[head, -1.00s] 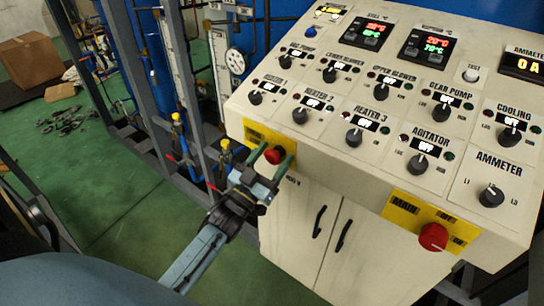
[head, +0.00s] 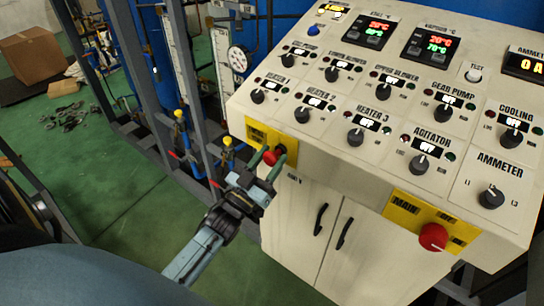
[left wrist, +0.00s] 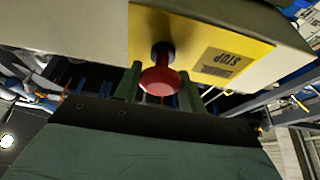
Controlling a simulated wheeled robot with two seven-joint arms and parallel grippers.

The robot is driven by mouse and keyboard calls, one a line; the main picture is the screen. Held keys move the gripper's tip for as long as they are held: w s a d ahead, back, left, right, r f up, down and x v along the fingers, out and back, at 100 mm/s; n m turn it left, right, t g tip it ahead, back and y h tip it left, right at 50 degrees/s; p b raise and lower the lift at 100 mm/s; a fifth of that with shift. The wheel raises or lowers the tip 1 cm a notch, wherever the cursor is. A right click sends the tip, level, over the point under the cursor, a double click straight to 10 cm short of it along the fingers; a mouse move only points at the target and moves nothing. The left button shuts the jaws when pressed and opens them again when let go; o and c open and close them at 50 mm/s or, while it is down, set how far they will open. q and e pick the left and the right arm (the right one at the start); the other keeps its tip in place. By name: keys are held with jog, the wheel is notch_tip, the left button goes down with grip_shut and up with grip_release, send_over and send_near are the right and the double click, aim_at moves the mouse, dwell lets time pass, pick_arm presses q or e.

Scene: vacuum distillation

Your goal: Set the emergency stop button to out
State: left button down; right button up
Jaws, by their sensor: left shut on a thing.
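The emergency stop button is a red mushroom knob (head: 273,157) on a yellow plate (head: 256,134) at the left front of the control panel. In the left wrist view the red button (left wrist: 160,82) stands out from the yellow plate (left wrist: 215,45) on a dark stem, and the plate's lettering reads upside down. My left gripper (head: 266,163) is at the button, its two green fingers on either side of the red head, shut on it. The gripper also shows in the left wrist view (left wrist: 160,85). My right gripper is out of view.
The sloped control panel (head: 390,180) carries several black knobs and lit displays. White cabinet doors (head: 325,235) are below. Pipes and a grey frame stand to the left.

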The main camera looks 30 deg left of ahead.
pick_arm(q)
jog(key=c, duration=1.1)
grip_release()
jog(key=shift+s, duration=0.1)
jog(key=shift+o, duration=1.3)
jog(key=shift+s, duration=0.1)
jog(key=b+v, duration=0.2)
jog(key=v, duration=1.1)
jog(key=shift+b, duration=0.35)
jog(key=shift+s+f, duration=0.1)
jog(key=shift+f, duration=0.05)
